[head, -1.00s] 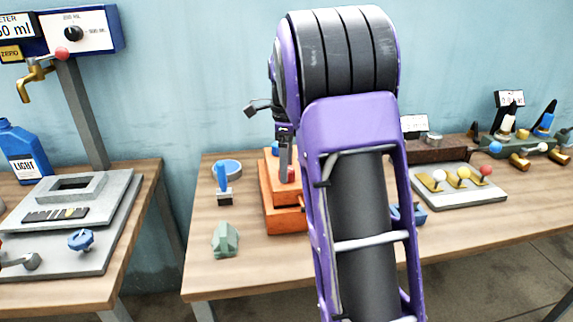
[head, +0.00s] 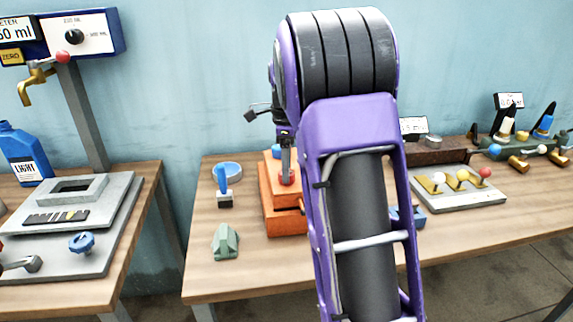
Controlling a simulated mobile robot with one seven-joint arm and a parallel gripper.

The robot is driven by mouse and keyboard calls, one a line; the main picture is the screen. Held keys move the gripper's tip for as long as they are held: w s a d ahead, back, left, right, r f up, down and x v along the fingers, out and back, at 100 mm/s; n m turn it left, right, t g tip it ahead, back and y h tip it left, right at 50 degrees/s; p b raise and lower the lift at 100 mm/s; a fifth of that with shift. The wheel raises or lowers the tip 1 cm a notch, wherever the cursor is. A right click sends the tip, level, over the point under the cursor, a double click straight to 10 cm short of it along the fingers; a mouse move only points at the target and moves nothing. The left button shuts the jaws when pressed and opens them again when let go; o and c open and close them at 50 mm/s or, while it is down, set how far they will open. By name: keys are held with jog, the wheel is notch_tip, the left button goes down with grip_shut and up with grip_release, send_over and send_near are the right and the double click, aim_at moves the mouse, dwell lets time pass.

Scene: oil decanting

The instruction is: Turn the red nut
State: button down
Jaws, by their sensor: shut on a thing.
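The red nut (head: 285,181) shows as a small patch of red on top of the orange block (head: 282,222), on the right-hand table. My gripper (head: 287,174) points down over the block, its fingers at the nut. It is shut on the red nut. The fingers hide much of the nut, so its turn angle cannot be read. My purple arm covers the right side of the block.
A blue-handled tool (head: 223,186), a blue ring (head: 228,169) and a green block (head: 225,240) stand left of the orange block. A plate with coloured knobs (head: 458,187) lies at right. The table front is clear.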

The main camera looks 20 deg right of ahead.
jog(key=n+p, duration=0.2)
jog(key=n, duration=0.1)
jog(key=n+p, duration=0.2)
jog(key=shift+r+n, duration=0.2)
jog(key=shift+n, duration=0.2)
jog(key=n+p, duration=0.2)
jog(key=n, duration=0.3)
jog(key=n+p, duration=0.1)
jog(key=n, duration=0.5)
jog(key=shift+f+n+p, duration=0.1)
jog(key=shift+n+p, duration=0.25)
jog(key=shift+n, duration=0.05)
jog(key=n, duration=0.5)
jog(key=shift+n, duration=0.4)
jog(key=shift+c, duration=1.5)
grip_release()
